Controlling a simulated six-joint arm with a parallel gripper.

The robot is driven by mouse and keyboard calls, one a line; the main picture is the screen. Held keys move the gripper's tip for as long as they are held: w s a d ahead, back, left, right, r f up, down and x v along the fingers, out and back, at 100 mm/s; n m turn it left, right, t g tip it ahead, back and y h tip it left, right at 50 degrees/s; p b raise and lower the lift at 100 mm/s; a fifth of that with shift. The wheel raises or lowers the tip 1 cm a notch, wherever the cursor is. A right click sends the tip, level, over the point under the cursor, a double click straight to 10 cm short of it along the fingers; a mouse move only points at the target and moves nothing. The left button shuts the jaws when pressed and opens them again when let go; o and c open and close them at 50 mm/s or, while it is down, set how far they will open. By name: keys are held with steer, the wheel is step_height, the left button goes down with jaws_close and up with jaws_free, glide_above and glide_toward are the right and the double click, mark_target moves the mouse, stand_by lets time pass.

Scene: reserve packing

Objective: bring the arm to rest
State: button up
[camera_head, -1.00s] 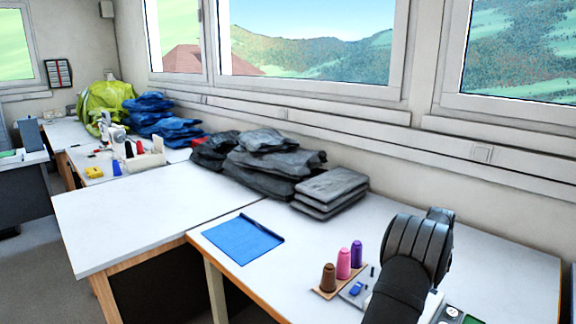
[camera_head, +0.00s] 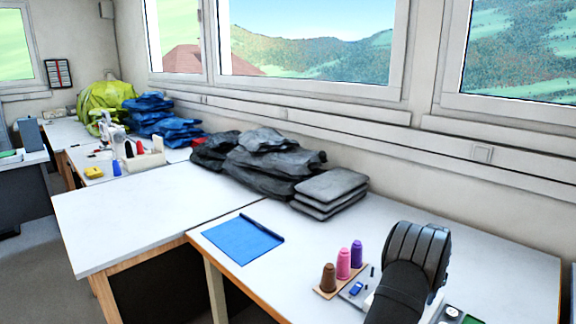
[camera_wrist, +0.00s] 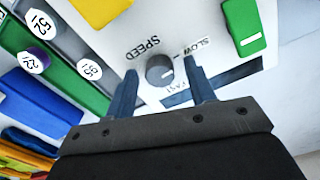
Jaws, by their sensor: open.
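Beyond the fingertips is a white panel with a grey speed knob (camera_wrist: 160,70), marked SPEED, SLOW and FAST. I cannot tell whether the fingers touch the panel. In the head view my dark arm stands at the lower right, and the fingers are hidden there.
Brown, pink and purple thread cones (camera_head: 343,264) stand near my arm. A blue cloth (camera_head: 243,239) lies flat on the white table (camera_head: 140,215). Dark folded fabric (camera_head: 330,189) is stacked by the wall. A green button (camera_wrist: 253,40) sits beside the knob. The table's left part is clear.

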steer(key=m, duration=1)
steer(key=shift+m, duration=0.3)
stand_by(0.6)
steer(key=n, duration=0.9)
steer(key=shift+n, duration=0.3)
stand_by(0.6)
